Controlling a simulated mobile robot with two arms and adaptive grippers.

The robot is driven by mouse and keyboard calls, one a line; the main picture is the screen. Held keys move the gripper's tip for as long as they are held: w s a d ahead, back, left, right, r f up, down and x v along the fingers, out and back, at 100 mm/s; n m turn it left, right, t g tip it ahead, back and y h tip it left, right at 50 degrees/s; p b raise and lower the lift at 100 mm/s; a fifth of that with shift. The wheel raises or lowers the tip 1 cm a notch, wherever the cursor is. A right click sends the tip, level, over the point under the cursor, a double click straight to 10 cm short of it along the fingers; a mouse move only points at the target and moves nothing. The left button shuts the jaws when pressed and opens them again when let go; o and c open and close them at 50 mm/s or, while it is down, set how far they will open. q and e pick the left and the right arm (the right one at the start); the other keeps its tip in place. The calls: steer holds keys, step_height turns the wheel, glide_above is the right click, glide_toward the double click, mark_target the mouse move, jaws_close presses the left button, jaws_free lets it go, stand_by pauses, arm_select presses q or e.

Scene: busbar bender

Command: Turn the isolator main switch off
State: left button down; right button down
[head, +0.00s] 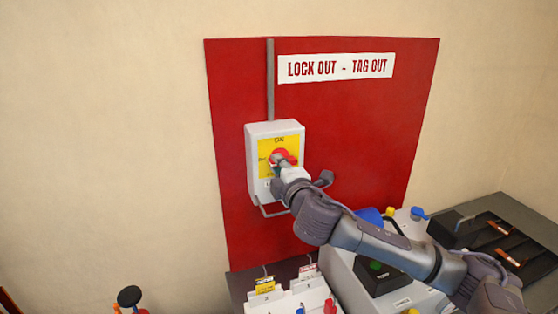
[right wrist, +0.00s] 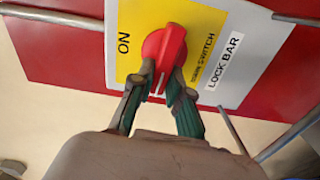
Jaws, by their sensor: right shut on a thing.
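The isolator main switch is a grey box (head: 258,190) on a red board, with a yellow plate (head: 263,145) and a red rotary knob (head: 291,157). My right gripper (head: 281,168) reaches the knob from the lower right and hides part of it. In the right wrist view, its two fingers (right wrist: 164,88) are shut on the near end of the red knob (right wrist: 170,45). The knob's grip lies roughly crosswise to the direction of the "ON" mark (right wrist: 124,43), slightly tilted. The plate's mark under the fingers is hidden. My left gripper is not in view.
A "LOCK OUT - TAG OUT" sign (head: 336,67) is on the red board (head: 350,125). A bent metal bar (head: 262,208) hangs below the box. Tags in a white holder (head: 285,302), a grey machine (head: 345,275) and a dark unit (head: 480,235) stand below. The wall at left is clear.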

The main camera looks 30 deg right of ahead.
steer(key=shift+n, duration=0.5)
steer(key=c, duration=1.1)
jaws_free()
steer(key=shift+f, duration=0.1)
steer(key=v, duration=1.2)
steer(key=shift+f, duration=0.1)
